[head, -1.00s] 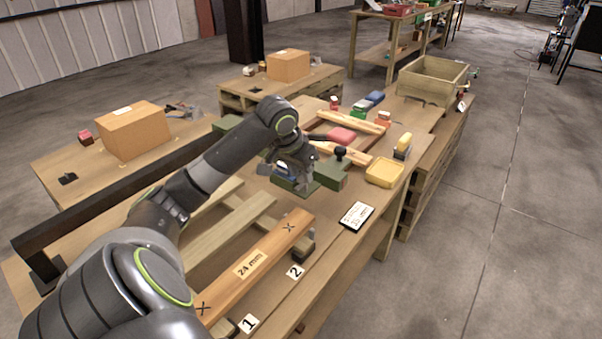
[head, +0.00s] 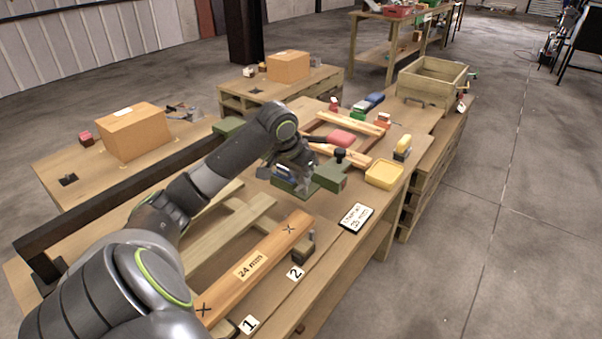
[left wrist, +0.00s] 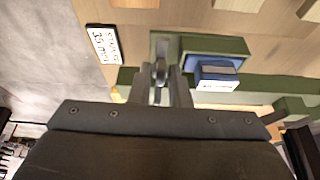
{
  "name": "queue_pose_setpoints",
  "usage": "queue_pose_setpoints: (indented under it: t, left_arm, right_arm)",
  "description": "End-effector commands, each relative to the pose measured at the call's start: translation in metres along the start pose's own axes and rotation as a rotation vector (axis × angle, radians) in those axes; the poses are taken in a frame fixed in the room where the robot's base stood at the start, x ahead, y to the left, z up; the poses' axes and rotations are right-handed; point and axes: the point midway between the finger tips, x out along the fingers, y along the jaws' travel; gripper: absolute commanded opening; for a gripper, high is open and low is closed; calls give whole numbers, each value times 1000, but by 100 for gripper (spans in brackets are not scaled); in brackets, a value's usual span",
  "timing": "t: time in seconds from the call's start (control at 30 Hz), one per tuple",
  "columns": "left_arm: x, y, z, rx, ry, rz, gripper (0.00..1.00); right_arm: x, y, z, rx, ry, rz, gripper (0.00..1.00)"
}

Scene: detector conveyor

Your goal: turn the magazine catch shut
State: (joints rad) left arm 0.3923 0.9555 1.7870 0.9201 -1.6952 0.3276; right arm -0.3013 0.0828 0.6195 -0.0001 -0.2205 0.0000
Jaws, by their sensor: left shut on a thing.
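My left gripper (head: 304,184) reaches down onto a green device (head: 331,177) on the near bench. In the left wrist view its fingers (left wrist: 165,88) are closed around a slim grey metal piece, the magazine catch (left wrist: 160,68), standing on a grey plate beside a green-framed bay. A blue block (left wrist: 217,75) with a white label sits in that bay, just right of the fingers. The block shows only in part in the head view (head: 284,171), behind the gripper. The fingers hide the catch in the head view, so its exact angle is unclear. My right gripper is out of view.
A label card (head: 356,217) lies right of the device. A yellow tray (head: 384,174) stands beyond it. A wooden bar marked 24 mm (head: 262,262) lies in front. A dark rail (head: 110,207) runs along the left, with cardboard boxes (head: 134,130) behind.

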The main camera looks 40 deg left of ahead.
Motion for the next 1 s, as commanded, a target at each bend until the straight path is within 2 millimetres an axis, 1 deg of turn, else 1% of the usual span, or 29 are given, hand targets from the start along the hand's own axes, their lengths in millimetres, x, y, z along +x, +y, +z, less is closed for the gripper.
queue_pose_setpoints:
  t: [0.03, 0.27, 0.5, 0.73, 1.0]
  left_arm:
    - [-4, -1, -2, 17, -1, 8, 0]
    - [-6, -4, -3, 157, -3, 68, 0]
    - [-5, -8, -4, 362, -1, 154, 0]
    - [-2, -12, -6, 565, 2, 236, 0]
    - [1, -15, -9, 803, 3, 334, 0]
  right_arm:
    - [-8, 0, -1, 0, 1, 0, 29]
    - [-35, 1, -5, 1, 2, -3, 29]
    - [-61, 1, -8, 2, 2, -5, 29]
    - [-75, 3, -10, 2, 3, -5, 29]
    - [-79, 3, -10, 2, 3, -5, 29]
